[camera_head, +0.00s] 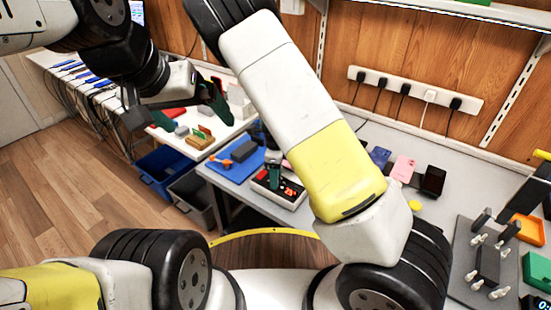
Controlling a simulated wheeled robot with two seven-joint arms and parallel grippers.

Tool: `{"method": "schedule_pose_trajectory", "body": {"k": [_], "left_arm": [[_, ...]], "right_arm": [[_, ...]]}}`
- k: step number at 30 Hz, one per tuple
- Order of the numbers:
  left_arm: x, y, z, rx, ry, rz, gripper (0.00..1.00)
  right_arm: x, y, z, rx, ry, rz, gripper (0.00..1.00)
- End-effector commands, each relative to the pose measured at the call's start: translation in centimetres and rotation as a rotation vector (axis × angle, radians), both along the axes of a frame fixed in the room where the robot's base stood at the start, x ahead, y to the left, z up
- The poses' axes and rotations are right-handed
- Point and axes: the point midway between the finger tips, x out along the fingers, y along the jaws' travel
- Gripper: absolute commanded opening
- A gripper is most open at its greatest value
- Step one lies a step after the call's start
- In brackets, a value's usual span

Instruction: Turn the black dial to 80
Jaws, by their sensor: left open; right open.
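A small black-topped device (278,198) with a white body and a red lit display (291,187) sits near the front left edge of the grey table. The digits are too small to read. I cannot clearly make out its black dial. My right gripper (270,160) is at the device's left part, mostly hidden behind my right arm; whether it touches the dial cannot be told. My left gripper (176,113) is open and empty, up and left of the device, in front of the white side table.
A blue mat (232,169) with an orange tool lies left of the device. Phones (403,168) lie to the right, beyond my arm. A grey fixture plate (465,285) and an orange tray (527,229) stand at far right. Blue (160,163) and grey bins stand below left.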

Motion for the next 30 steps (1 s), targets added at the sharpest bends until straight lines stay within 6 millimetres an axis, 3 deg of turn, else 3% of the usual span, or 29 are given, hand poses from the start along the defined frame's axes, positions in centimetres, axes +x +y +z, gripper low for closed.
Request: {"method": "schedule_pose_trajectory", "body": {"k": [10,17,30], "left_arm": [[0.0,0.0,0.0,0.0,0.0,0.0,1.0],[0.0,0.0,0.0,0.0,0.0,0.0,1.0],[0.0,0.0,0.0,0.0,0.0,0.0,1.0]], "right_arm": [[0.0,0.01,-0.51,0.0,-0.001,0.001,0.45],[0.0,0.01,-0.49,0.0,0.0,0.001,0.0],[0.02,0.01,-0.43,0.002,0.0,0.066,0.0]]}}
